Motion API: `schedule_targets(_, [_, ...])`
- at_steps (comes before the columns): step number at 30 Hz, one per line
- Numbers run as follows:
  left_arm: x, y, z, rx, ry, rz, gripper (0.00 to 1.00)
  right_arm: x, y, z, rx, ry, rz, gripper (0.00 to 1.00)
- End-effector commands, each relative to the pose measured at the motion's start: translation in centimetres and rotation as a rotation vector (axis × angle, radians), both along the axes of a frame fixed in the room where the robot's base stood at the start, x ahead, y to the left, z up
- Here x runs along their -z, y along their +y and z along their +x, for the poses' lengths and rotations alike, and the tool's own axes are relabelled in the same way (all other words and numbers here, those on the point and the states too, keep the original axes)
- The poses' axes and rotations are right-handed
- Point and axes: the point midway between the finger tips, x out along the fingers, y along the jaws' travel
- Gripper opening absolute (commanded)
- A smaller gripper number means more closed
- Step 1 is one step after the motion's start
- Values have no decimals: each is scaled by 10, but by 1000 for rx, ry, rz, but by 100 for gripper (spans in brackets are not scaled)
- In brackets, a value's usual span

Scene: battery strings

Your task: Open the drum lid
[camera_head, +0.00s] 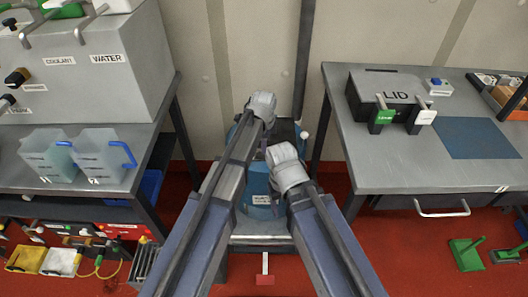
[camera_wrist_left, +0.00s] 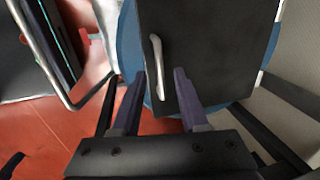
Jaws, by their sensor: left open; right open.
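The blue drum (camera_head: 258,205) stands between the two benches, largely covered by my arms in the head view. Its dark flat lid (camera_wrist_left: 215,45) lies on top in the left wrist view, with a pale bar handle (camera_wrist_left: 157,68). My left gripper (camera_wrist_left: 159,75) is open over the lid, and the handle lies between its fingertips in the picture. I cannot tell whether the fingers touch it. In the head view the wrist end of my left gripper (camera_head: 262,104) is over the drum. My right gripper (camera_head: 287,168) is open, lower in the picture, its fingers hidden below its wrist.
The right bench (camera_head: 350,165) carries a grey box marked LID (camera_head: 385,85) and a blue mat (camera_head: 475,137). The left bench (camera_head: 90,186) holds clear jugs (camera_head: 98,155) and a large grey tank (camera_head: 100,75). A dark post (camera_head: 303,60) rises behind the drum.

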Motion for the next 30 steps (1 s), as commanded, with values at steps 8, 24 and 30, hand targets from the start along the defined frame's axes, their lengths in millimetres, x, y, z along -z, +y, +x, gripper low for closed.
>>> schedule_targets(8, [18, 0, 4, 0, 0, 0, 44, 18, 0, 0, 0, 0, 0, 68])
schedule_targets(24, [17, 0, 3, 0, 0, 0, 4, 17, 0, 0, 0, 0, 0, 68])
schedule_targets(30, [17, 0, 3, 0, 0, 0, 0, 17, 0, 0, 0, 0, 0, 68])
